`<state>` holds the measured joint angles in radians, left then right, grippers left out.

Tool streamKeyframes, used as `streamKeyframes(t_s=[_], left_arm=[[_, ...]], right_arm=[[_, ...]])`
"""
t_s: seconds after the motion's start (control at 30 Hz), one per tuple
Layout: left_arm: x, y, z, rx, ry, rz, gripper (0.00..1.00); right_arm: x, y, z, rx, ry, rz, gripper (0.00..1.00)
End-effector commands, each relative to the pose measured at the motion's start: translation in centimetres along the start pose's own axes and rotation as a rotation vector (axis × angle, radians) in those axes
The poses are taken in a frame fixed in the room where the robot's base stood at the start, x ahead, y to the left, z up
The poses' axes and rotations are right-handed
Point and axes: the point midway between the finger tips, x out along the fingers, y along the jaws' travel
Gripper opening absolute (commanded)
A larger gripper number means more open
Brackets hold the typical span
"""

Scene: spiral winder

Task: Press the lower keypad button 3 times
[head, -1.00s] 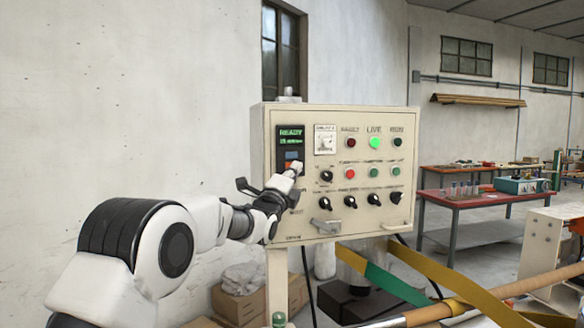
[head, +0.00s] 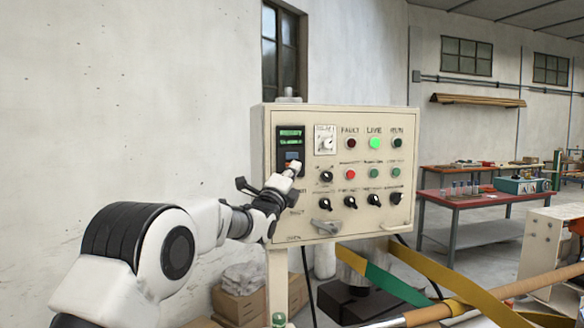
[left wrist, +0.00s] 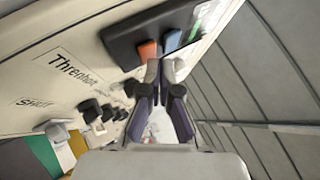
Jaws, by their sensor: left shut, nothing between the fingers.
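The control panel's dark keypad (head: 284,139) with a green-lit display is at the panel's upper left in the head view. In the left wrist view the keypad (left wrist: 122,40) shows an orange button (left wrist: 147,50) and a blue button (left wrist: 173,38); the orange one is farther from the display and so is the lower. My left gripper (head: 294,169) is shut and empty, its tips at the keypad's lower part. In the left wrist view its fingertips (left wrist: 160,71) are close to the orange button; I cannot tell whether they touch. My right gripper is out of view.
The cream panel (head: 340,218) carries lamps, push buttons and several black knobs right of the keypad. A lever handle (head: 325,228) sticks out at its bottom. Cardboard boxes (head: 240,305) stand below, and a yellow-green band (head: 395,287) crosses at lower right.

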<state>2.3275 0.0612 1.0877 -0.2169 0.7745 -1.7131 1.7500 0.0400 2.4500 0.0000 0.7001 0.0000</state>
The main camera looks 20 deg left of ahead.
Motion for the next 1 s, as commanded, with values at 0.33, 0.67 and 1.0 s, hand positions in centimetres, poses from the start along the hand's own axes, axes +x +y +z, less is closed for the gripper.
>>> streamKeyframes(t_s=[0.33, 0.67, 1.0], left_arm=[[0.11, 0.06, 0.06, 0.000, 0.000, 0.000, 0.00], [0.39, 0.27, 0.27, 0.000, 0.000, 0.001, 0.00], [0.69, 0.44, 0.51, -0.001, -0.001, 0.000, 0.00]], right_arm=[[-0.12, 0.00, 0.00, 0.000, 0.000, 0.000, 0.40], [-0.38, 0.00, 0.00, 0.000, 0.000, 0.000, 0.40], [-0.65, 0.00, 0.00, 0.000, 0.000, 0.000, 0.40]])
